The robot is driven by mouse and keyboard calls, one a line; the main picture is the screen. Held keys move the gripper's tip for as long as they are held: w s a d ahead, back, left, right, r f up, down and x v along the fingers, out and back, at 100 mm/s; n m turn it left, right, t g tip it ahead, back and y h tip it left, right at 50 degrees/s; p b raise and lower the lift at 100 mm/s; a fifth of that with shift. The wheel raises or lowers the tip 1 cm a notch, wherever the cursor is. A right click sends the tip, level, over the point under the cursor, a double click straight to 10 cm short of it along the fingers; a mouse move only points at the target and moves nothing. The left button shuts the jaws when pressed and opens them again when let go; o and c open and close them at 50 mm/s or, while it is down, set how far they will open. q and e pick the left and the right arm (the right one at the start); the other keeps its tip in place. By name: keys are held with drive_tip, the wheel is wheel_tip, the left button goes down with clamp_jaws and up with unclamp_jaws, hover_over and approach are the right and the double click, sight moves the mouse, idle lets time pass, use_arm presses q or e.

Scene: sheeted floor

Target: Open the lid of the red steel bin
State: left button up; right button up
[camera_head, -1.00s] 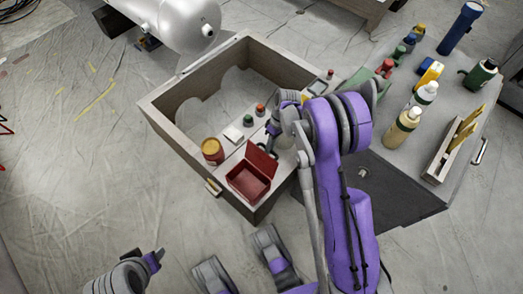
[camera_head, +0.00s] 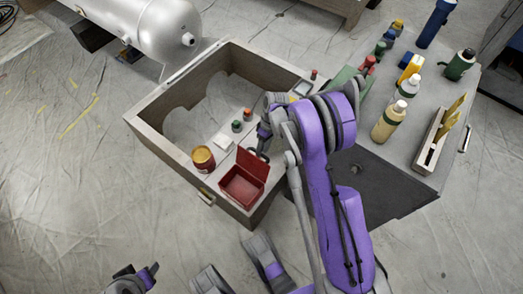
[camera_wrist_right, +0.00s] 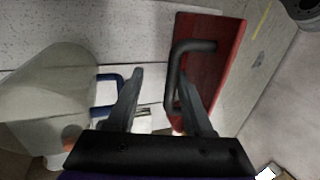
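My right gripper (camera_head: 262,148) is just behind the lid in the head view. In the wrist view its two fingers (camera_wrist_right: 162,85) are apart, with the right finger overlapping the handle; whether they touch is unclear. My left gripper (camera_head: 148,274) is low in the head view, partly cut off.
A yellow-and-red can (camera_head: 203,158), a white block (camera_head: 221,141) and small green (camera_head: 236,126) and orange-capped (camera_head: 247,114) bottles stand beside the bin. A grey worktop (camera_head: 410,110) with bottles is at right. A silver tank (camera_head: 150,25) lies behind. The floor at left is clear.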

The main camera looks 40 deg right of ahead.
drive_tip(key=shift+a+r, duration=0.15)
wheel_tip(320, 180, up, 10)
drive_tip(key=p, duration=0.3)
idle(0.4)
